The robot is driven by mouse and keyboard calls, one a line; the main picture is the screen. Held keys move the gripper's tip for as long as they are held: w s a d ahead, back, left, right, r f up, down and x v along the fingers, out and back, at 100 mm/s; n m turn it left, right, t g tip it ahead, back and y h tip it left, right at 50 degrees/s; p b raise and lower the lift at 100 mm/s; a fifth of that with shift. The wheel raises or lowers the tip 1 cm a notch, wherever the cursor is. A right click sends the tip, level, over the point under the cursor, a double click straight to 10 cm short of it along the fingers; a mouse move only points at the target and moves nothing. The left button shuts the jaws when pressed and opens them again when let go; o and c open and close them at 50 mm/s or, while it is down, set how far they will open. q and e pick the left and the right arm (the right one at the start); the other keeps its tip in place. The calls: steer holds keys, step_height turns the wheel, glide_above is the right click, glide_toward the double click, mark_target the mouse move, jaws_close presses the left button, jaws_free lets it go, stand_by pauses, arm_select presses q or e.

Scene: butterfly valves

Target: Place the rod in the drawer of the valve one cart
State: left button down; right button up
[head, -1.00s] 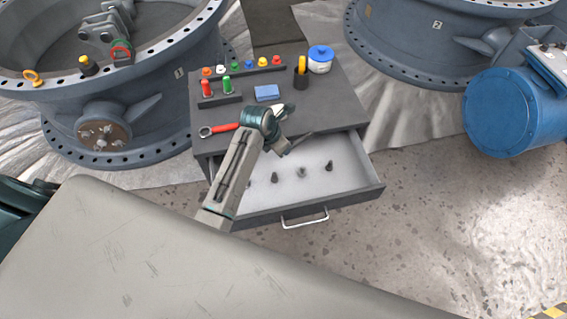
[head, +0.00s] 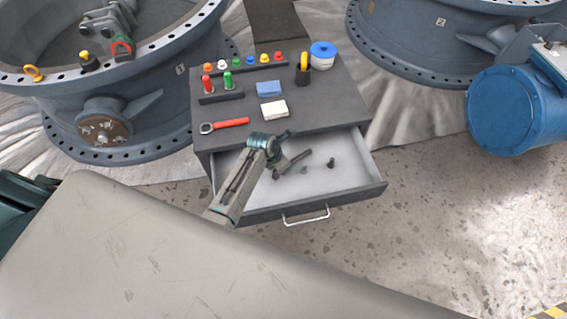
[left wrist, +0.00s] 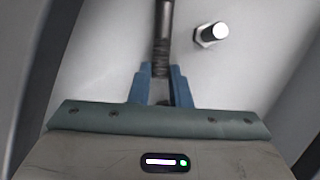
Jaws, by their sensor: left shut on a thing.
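The rod (left wrist: 163,30) is dark, with a ribbed end held between the blue fingers of my left gripper (left wrist: 160,88). In the head view the rod (head: 298,160) shows as a short dark bar over the open drawer. My left gripper (head: 280,157) is at the drawer's inner side, shut on the rod. The open drawer (head: 352,182) of the dark grey cart (head: 335,105) has a pale floor and a silver handle. I cannot tell whether the rod touches the floor. The cart stands beside the valve marked 1 (head: 165,100). My right gripper is out of view.
Bolts lie in the drawer, one at its middle right (head: 331,163); one also shows in the left wrist view (left wrist: 211,34).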

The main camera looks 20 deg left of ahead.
arm_select(q)
steer(key=c, duration=1.3)
jaws_free()
steer(key=shift+f, duration=0.15)
steer(key=shift+c, duration=0.2)
steer(key=v, duration=1.2)
steer(key=shift+p, duration=0.45)
steer(key=shift+s, duration=0.1)
